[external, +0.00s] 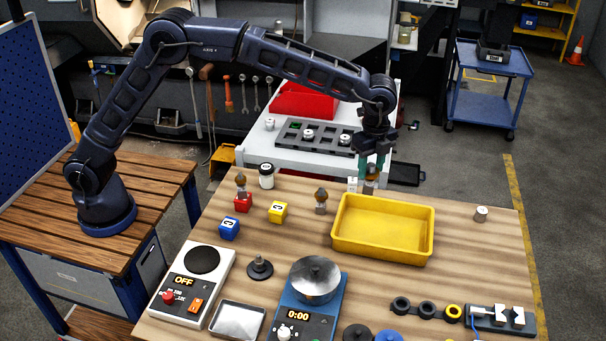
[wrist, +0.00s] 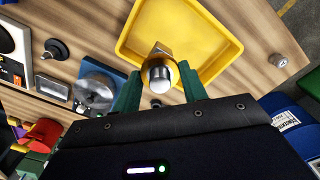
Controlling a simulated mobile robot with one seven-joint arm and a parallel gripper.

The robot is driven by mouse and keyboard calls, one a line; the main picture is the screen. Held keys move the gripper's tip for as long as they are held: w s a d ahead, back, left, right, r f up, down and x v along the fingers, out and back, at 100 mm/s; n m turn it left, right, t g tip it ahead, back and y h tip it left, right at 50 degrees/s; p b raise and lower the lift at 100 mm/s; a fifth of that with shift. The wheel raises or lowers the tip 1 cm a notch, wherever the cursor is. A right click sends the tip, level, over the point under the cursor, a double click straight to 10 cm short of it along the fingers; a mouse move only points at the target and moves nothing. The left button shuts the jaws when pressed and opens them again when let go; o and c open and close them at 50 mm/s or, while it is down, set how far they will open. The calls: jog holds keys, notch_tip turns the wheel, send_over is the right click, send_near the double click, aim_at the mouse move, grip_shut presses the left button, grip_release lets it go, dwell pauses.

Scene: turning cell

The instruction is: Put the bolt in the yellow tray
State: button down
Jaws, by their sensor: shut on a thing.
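My gripper (external: 371,168) points down at the far rim of the yellow tray (external: 432,240), its green fingers closed. In the external view the bolt (external: 371,182) shows small and partly covered by the fingers. The tray is empty and also shows in the wrist view (wrist: 232,50), just beyond the bolt. I cannot tell whether the bolt touches the table or the rim.
Yellow (external: 278,212), red (external: 243,203) and blue (external: 229,229) cubes lie nearby. A small metal cylinder (external: 481,214) stands right of the tray.

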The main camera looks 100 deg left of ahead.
notch_tip(320, 180, down, 15)
jog(key=shift+f, duration=0.15)
dwell(0.4)
jog(key=c, duration=0.8)
grip_release()
jog(key=shift+f, duration=0.15)
